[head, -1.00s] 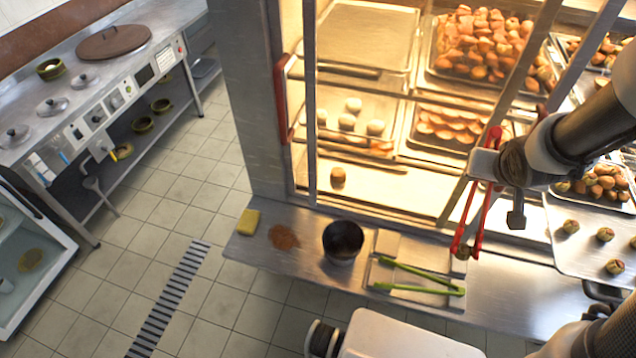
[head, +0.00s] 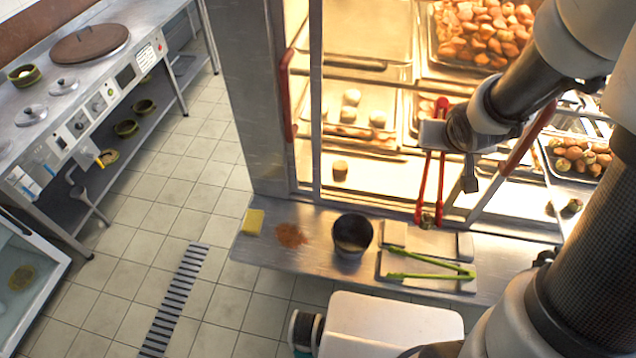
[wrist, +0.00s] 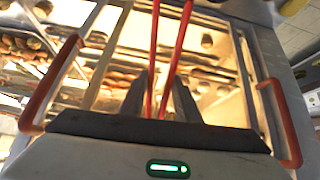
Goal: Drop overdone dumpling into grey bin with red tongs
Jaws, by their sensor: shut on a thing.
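My gripper (head: 434,142) is shut on the red tongs (head: 421,187), which hang down in front of the lit cabinet. The tongs' two arms also run up between my fingers in the wrist view (wrist: 152,65). A small dark brown-green dumpling (head: 428,220) sits between the tong tips, above the counter. The grey bin (head: 350,253), a dark round pot, stands on the counter to the left of and below the tong tips. The tongs and dumpling are apart from it. The tong tips are too small in the wrist view to make out.
Green tongs (head: 432,274) lie on a tray right of the bin. A yellow sponge (head: 253,222) and a brown spill (head: 291,236) are to its left. The cabinet, with red handles (head: 286,95), holds trays of buns. A lone brown bun (head: 339,170) sits inside.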

